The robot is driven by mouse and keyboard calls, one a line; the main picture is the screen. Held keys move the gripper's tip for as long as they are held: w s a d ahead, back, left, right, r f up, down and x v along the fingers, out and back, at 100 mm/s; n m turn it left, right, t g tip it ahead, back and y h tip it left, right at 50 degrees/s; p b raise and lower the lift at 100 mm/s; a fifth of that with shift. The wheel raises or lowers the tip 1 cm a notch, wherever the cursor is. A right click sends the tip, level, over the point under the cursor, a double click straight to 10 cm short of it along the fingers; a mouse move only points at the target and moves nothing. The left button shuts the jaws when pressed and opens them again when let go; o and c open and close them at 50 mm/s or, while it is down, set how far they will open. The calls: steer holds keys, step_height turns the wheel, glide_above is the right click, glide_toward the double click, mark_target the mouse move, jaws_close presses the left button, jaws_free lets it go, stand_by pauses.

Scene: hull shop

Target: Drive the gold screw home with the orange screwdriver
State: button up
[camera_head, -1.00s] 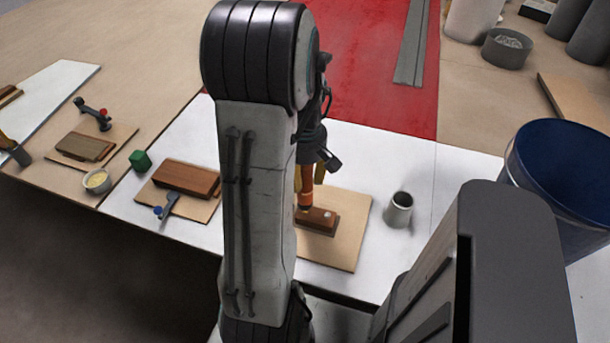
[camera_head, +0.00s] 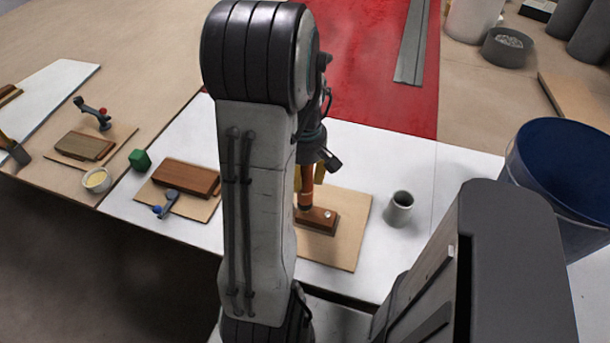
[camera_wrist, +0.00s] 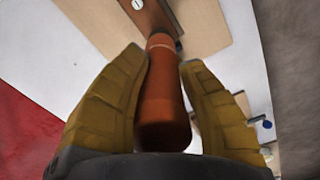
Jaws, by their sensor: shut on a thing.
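My gripper (camera_wrist: 163,62) is shut on the orange screwdriver (camera_wrist: 163,105), with a yellow finger on either side of its handle. In the head view the screwdriver (camera_head: 306,196) stands nearly upright over the left part of a small brown wooden block (camera_head: 318,222). The block lies on a light board (camera_head: 349,232); it also shows at the top of the wrist view (camera_wrist: 158,17). A pale slotted screw head (camera_wrist: 137,4) sits in the block, apart from the screwdriver. I cannot make out a gold screw; the screwdriver's tip and the spot below it are hidden.
A grey cup (camera_head: 399,209) stands right of the board, and a big blue bin (camera_head: 535,200) farther right. To the left are a brown block (camera_head: 187,176) on a board, a blue-tipped grey tool (camera_head: 167,203), a green cube (camera_head: 140,160) and a small bowl (camera_head: 97,180).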

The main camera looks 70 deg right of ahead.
steer(key=shift+r, duration=0.15)
steer(key=shift+r+p, duration=2.8)
steer(key=shift+r, duration=0.6)
